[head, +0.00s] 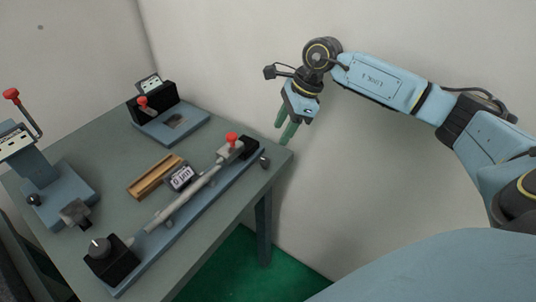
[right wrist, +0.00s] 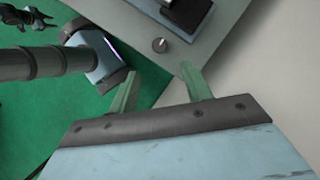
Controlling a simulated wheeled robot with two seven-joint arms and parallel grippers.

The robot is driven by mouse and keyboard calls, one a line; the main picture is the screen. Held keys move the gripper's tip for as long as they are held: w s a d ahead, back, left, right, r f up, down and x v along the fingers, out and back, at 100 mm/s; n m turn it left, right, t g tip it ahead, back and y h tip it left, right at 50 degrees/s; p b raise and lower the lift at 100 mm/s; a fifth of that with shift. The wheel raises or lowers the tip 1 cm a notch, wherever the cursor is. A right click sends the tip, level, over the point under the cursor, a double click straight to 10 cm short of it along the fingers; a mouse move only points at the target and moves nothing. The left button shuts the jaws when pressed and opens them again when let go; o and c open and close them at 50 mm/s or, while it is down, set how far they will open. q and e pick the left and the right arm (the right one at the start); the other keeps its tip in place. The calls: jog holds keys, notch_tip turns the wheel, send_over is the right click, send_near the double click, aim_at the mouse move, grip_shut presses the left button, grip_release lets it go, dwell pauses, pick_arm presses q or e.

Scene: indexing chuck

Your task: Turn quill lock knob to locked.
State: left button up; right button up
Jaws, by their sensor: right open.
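A long blue-based fixture (head: 160,244) lies along the table's front edge, carrying a grey bar (head: 190,198). At its right end are a black block (head: 250,147), a red-ball lever (head: 231,138) and a small dark round knob (head: 264,161). A round knob (right wrist: 159,45) also shows in the right wrist view beside the fixture's end. My right gripper (head: 283,129) is open and empty, beyond the table's right corner, apart from the fixture.
Another blue-based device (head: 187,131) with a red-ball lever is at the back. A red-ball device (head: 67,186) is at left. The wall (head: 225,60) is behind my gripper.

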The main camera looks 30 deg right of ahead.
aim_at(265, 160)
jog(key=x, duration=1)
jog(key=shift+a, duration=0.15)
jog(key=c, duration=1)
